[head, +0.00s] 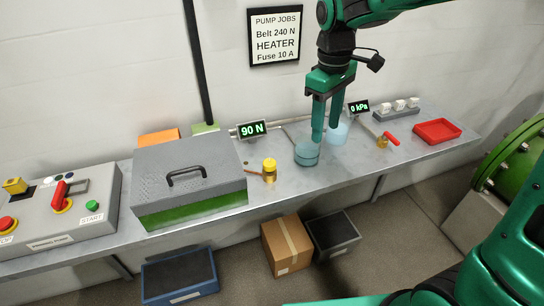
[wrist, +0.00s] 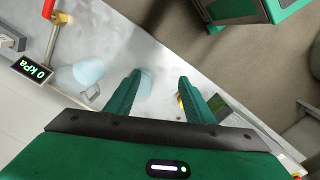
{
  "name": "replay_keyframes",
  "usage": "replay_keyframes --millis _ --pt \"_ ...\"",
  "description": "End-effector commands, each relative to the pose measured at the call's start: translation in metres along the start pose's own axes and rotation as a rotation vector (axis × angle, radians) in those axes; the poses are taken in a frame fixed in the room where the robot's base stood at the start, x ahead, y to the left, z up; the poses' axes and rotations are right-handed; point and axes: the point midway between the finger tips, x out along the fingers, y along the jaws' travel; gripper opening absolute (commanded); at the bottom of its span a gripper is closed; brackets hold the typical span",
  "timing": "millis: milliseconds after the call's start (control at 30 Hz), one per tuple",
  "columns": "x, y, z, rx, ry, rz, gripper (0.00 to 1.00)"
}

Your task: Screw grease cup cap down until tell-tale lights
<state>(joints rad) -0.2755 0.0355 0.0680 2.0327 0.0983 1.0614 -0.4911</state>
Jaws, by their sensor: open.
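A small yellow knurled-looking cap (head: 270,163) sits upright on a brass-coloured body on the grey bench, just right of the grey case; it looks like the grease cup. In the wrist view only a sliver of yellow (wrist: 181,103) shows beside the right finger. My gripper (head: 326,133) is open and points down over the bench, right of the yellow cap and apart from it. In the wrist view the gripper (wrist: 162,78) has nothing gripped between its fingers. I cannot make out a lit tell-tale.
A teal round pot (head: 307,155) stands right by my fingertips, with a pale blue cup (head: 339,134) behind. The grey lidded case (head: 190,172) stands left of the yellow cap. A red-handled valve (head: 387,139) and red tray (head: 437,131) are at right. Displays read 90 N (head: 252,129) and 0 kPa (head: 358,107).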

Motion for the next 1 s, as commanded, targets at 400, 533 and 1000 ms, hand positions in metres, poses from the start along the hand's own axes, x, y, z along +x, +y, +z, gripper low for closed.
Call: replay_keyframes --millis 400,533,1000 --pt "0.016 -0.084 -0.111 -0.414 0.024 -0.034 0.48" --pt "0.029 -0.084 -0.111 -0.414 0.023 -0.035 0.48" --pt "0.105 -0.085 -0.110 -0.408 0.022 -0.034 0.48"
